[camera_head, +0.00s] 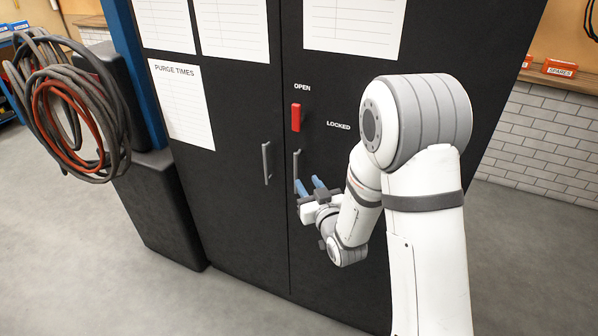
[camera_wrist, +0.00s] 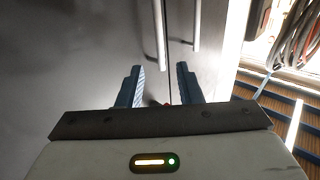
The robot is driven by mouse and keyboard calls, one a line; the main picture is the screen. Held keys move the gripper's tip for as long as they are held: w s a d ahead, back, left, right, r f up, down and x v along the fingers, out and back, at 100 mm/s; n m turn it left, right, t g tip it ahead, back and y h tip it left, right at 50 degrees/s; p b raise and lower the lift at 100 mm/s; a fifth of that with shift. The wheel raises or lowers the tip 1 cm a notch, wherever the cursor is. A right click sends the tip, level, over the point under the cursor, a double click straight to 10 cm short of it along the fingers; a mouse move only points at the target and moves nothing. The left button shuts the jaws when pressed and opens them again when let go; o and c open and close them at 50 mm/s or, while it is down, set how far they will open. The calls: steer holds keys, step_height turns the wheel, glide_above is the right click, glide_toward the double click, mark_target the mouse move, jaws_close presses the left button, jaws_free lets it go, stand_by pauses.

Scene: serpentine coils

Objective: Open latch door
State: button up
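A tall black cabinet (camera_head: 230,200) has two doors meeting at a vertical seam. A red latch (camera_head: 296,117) stands upright below the word OPEN; LOCKED is printed to its lower right. The left door has a grey bar handle (camera_head: 266,163), and the right door has another (camera_head: 298,170). My gripper (camera_head: 308,183) is beside the right door's handle, below the latch. In the wrist view, my gripper's blue fingers (camera_wrist: 159,67) are apart with nothing clasped. Both handles lie beyond the fingertips, and a small red bit, possibly the latch, shows between the fingers.
Coiled grey and red hoses (camera_head: 75,105) hang left of the cabinet, above a dark box-like unit (camera_head: 160,205). A wooden shelf with a red SPARES bin (camera_head: 560,68) is at right. The grey floor (camera_head: 90,270) in front is clear.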

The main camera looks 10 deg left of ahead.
mark_target(299, 169)
steer(key=p+x, duration=0.2)
steer(key=x, duration=0.5)
steer(key=shift+w+a, duration=0.15)
steer(key=shift+w, duration=0.15)
steer(key=shift+c, duration=0.2)
jaws_close()
